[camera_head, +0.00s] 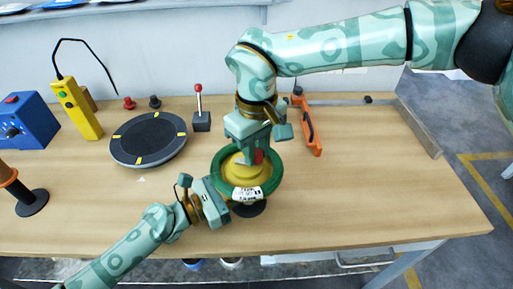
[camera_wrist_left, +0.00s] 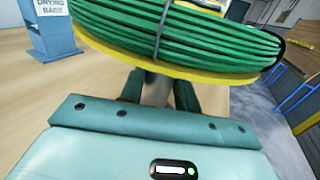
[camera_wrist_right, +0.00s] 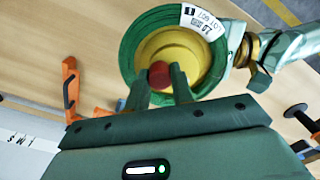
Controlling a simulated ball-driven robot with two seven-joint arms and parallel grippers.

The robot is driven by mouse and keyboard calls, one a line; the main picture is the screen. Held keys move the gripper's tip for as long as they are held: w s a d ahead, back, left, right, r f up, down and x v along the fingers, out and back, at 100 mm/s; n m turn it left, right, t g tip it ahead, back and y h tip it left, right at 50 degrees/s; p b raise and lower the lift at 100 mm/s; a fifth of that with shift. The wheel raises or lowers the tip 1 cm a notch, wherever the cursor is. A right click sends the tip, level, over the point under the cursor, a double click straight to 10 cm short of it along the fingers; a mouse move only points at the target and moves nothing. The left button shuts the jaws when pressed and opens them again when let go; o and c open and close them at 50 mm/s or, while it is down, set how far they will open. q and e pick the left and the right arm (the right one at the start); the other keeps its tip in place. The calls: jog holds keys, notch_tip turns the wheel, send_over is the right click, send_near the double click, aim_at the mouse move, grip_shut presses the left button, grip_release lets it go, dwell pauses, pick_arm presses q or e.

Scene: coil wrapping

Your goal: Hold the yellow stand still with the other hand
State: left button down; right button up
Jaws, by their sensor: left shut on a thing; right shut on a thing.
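The yellow stand (camera_head: 237,172) carries a ring-shaped green coil (camera_head: 223,190) with a white label near the table's front. Its dark base (camera_head: 250,209) shows below the coil. My left gripper (camera_wrist_left: 158,88) is under the yellow plate (camera_wrist_left: 130,58), its fingers either side of the stand's greyish post (camera_wrist_left: 157,92), shut on it. A dark strap crosses the coil there. My right gripper (camera_wrist_right: 160,82) reaches down from above into the ring's middle, shut on a small red round piece (camera_wrist_right: 159,73). Its lower part is hidden by the fingers.
A black round plate with yellow marks (camera_head: 148,138) lies to the left. A red-knobbed lever (camera_head: 200,115) and an orange tool (camera_head: 308,125) stand behind. A yellow pendant (camera_head: 78,108) and blue box (camera_head: 27,120) are at far left. The table's right side is clear.

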jog(key=shift+w, duration=0.1)
jog(key=o, duration=1)
